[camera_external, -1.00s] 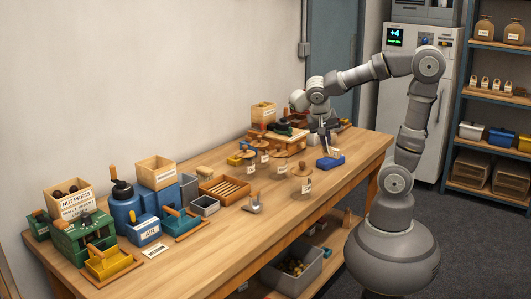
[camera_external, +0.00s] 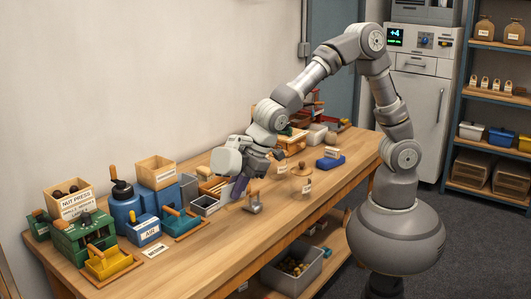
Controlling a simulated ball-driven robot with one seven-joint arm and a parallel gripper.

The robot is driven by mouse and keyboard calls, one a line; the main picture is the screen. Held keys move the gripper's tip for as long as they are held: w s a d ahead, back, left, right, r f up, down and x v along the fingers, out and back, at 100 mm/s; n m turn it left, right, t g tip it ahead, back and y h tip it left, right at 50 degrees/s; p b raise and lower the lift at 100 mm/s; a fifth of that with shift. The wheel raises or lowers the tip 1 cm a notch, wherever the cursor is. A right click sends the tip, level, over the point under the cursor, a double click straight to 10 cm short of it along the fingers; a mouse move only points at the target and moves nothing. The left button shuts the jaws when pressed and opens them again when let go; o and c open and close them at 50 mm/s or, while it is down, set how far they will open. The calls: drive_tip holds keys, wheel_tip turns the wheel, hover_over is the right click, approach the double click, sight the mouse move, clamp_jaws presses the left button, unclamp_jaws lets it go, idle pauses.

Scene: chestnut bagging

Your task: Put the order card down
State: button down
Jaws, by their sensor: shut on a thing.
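My gripper (camera_external: 242,184) is low over the middle of the table, pointing down, and shut on a thin, dark purplish-grey piece. I take this to be the order card, but its face cannot be read and the jaws hide part of it. Its lower end is close to the tabletop, beside the small metal scoop (camera_external: 254,205); I cannot tell whether it touches the wood. The wooden table (camera_external: 200,247) has a bare strip along its front.
A grey metal bin (camera_external: 205,205) stands just left of my gripper. The green nut press (camera_external: 82,241), yellow tray (camera_external: 110,263) and blue box (camera_external: 144,231) fill the left end.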

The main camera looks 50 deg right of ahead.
drive_tip(key=s+a+f+n, duration=0.2)
drive_tip(key=a+f, duration=0.2)
drive_tip(key=f, duration=0.7)
drive_tip(key=shift+g+y, duration=0.3)
drive_tip(key=shift+g, duration=0.1)
drive_tip(key=w+a, duration=0.2)
drive_tip(key=a, duration=0.2)
drive_tip(key=w+a+f+b, duration=0.1)
drive_tip(key=w+a, duration=0.1)
drive_tip(key=a, duration=0.2)
drive_tip(key=w+a, duration=0.3)
drive_tip(key=a, duration=0.1)
drive_tip(key=shift+w+f+b, duration=0.1)
drive_tip(key=shift+f+b, duration=0.25)
drive_tip(key=shift+w+a, duration=0.3)
drive_tip(key=shift+a, duration=0.2)
drive_tip(key=shift+a+f+b, duration=0.1)
drive_tip(key=shift+f+b, duration=0.15)
drive_tip(key=shift+b, duration=0.05)
wheel_tip(320, 180, down, 3)
drive_tip(key=shift+w+f+b, duration=0.1)
drive_tip(key=shift+b, duration=0.65)
drive_tip(key=shift+r, duration=0.2)
drive_tip(key=shift+f, duration=0.1)
